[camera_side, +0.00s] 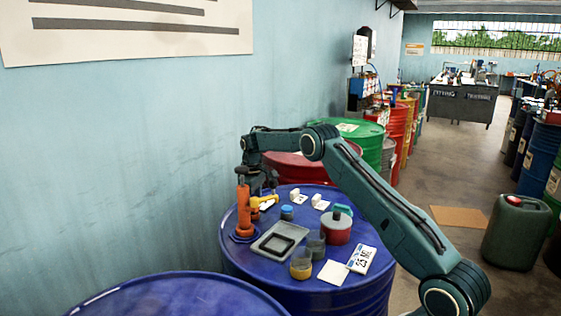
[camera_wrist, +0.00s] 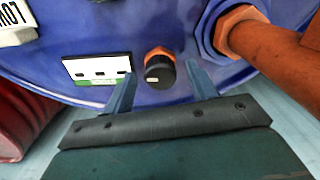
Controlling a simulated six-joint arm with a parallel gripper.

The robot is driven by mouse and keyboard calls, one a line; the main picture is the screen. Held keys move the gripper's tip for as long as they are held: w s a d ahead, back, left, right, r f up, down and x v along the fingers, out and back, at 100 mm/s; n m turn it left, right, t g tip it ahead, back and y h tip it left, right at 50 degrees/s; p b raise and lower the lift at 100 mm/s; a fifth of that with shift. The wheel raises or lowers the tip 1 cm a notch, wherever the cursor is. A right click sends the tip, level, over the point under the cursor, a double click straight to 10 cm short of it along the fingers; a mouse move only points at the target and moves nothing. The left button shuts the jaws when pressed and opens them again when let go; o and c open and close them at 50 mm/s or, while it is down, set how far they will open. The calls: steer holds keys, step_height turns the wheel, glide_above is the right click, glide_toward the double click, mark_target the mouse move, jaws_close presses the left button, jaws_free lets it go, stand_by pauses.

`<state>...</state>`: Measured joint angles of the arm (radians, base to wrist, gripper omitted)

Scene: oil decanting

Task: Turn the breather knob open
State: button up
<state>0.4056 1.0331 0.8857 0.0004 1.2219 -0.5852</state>
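The breather knob (camera_wrist: 159,70) is a black round cap with a pale mark and an orange base, on the blue drum top (camera_wrist: 140,25). My gripper (camera_wrist: 160,70) is open in the wrist view, one finger on each side of the knob with a gap at both sides. No contact shows. In the side view my gripper (camera_side: 258,184) hangs low over the back left of the drum (camera_side: 300,270), beside the orange pump (camera_side: 243,210). I cannot make out the knob in the side view.
In the wrist view an orange pipe (camera_wrist: 275,55) stands close right of the knob and a white-green label (camera_wrist: 98,69) lies left. In the side view a grey tray (camera_side: 279,239), a red pot (camera_side: 336,228) and jars crowd the drum. A wall stands behind.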

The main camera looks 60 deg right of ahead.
steer(key=shift+r, duration=0.1)
step_height(320, 180, up, 14)
steer(key=shift+f, duration=0.25)
stand_by(0.7)
steer(key=shift+r, duration=0.1)
steer(key=s+a+r+t, duration=0.2)
steer(key=a+r, duration=0.5)
steer(key=r, duration=0.2)
steer(key=s+a+r+t, duration=0.1)
steer(key=s+a+r, duration=0.7)
steer(key=s, duration=0.4)
steer(key=s+a+f+t, duration=0.1)
steer(key=s+a+f, duration=0.2)
steer(key=s, duration=0.5)
steer(key=s+a+f+m, duration=0.1)
steer(key=s+a+f, duration=0.2)
steer(key=s, duration=0.6)
steer(key=s+a+f+m+t, duration=0.1)
steer(key=s+a+f, duration=0.3)
steer(key=s, duration=0.5)
steer(key=shift+s+f+t, duration=0.2)
steer(key=shift+f+t, duration=0.1)
steer(key=shift+f, duration=0.1)
